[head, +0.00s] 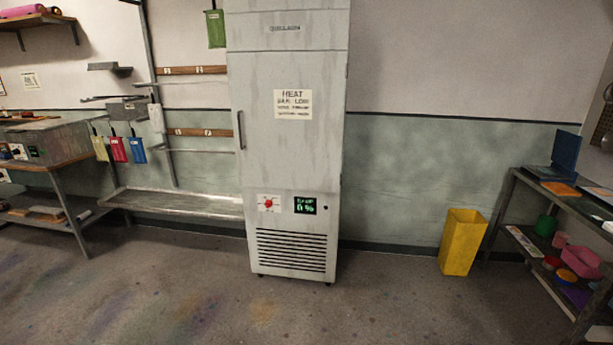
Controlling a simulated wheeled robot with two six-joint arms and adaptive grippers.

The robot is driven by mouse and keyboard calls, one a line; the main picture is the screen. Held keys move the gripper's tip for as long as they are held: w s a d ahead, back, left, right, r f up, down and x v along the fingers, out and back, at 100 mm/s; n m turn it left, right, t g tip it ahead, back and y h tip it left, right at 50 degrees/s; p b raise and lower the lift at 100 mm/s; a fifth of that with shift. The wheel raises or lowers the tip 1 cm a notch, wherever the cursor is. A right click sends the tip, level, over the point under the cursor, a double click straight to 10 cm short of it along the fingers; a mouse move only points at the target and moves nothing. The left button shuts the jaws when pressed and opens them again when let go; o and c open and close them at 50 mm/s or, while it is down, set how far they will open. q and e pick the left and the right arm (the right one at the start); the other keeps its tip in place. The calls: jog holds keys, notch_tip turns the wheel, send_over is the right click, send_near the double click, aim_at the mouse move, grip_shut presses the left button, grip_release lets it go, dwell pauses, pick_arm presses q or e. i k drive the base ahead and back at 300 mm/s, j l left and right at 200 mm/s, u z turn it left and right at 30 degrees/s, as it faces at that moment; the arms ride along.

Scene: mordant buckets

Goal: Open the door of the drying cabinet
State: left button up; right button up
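The drying cabinet (290,228) is a tall, worn, pale grey unit against the back wall, a little left of the middle of the head view. Its door (283,150) looks shut, flush with the body. A vertical bar handle (240,130) is on the door's left edge. A paper sign headed HEAT (293,104) is on the door. Below it are a red knob (268,203), a small green-lit display (305,206) and a slatted vent (291,251). Neither of my grippers is in view.
A metal rack (175,204) stands close on the cabinet's left, with a workbench (62,165) further left. The floor before the cabinet is clear.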

aim_at(289, 107)
jog(key=i+j, duration=0.1)
jog(key=i, duration=0.45)
jog(key=i+z, duration=0.1)
jog(key=i, duration=0.45)
jog(key=i+j, duration=0.2)
jog(key=i, duration=0.35)
jog(key=i+j+u, duration=0.1)
jog(key=j, duration=0.3)
jog(key=i+j+u, duration=0.1)
jog(key=j, duration=0.3)
jog(key=i+j, duration=0.25)
jog(key=j, duration=0.15)
jog(key=i+j+u, duration=0.15)
jog(key=j, duration=0.25)
